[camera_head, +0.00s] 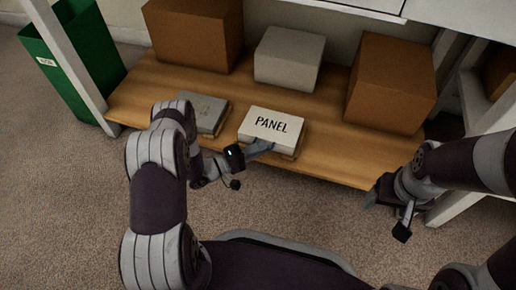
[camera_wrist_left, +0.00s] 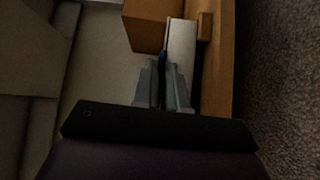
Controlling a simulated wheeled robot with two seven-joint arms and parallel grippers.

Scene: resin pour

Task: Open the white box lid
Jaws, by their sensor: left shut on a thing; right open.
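The white box lid (camera_head: 280,121), marked PANEL, lies near the front edge of the wooden shelf, with a thin brown layer showing beneath its front edge. My left gripper (camera_head: 264,147) is at the lid's front edge and is shut on it. In the left wrist view, the left fingers (camera_wrist_left: 164,75) meet the end of the white lid (camera_wrist_left: 182,45). Whether the lid is raised off what lies under it is hard to tell. My right gripper (camera_head: 388,208) is open and empty by the shelf's front right corner.
A grey box (camera_head: 205,110) lies left of the white one. Brown cartons (camera_head: 195,35) (camera_head: 392,85) and a pale box (camera_head: 289,58) stand behind. A green bin (camera_head: 75,55) is at the left. Bare shelf (camera_head: 345,155) lies right of the lid.

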